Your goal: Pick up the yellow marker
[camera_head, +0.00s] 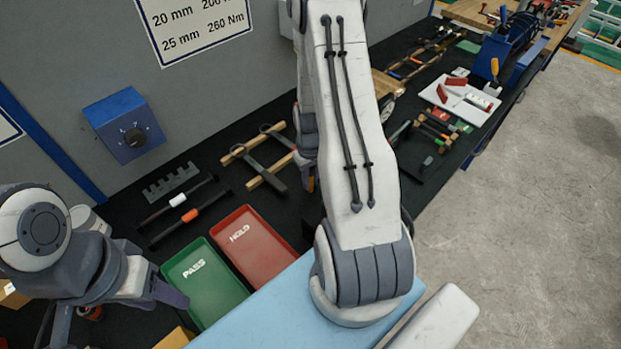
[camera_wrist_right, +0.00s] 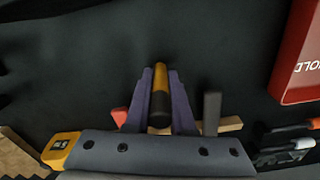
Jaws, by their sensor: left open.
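The yellow marker (camera_wrist_right: 160,97), with a yellow end and a dark body, stands out between the two purple fingers of my right gripper (camera_wrist_right: 162,85) in the right wrist view. The fingers lie close along both sides of it and look shut on it. In the head view, my right gripper (camera_head: 308,175) is mostly hidden behind my right arm, and a small yellow piece shows at its tip. My left gripper (camera_head: 165,290) is open at the lower left, beside the green PASS tray (camera_head: 186,292), away from the marker.
The red HOLD tray (camera_head: 268,267) lies right of the green tray. Wooden strips with dark bars (camera_head: 262,157) lie left of my right gripper. Two dark rods (camera_head: 178,200) and a grey notched rack (camera_head: 170,183) lie further left. A white board (camera_head: 462,97) with red parts is at the right.

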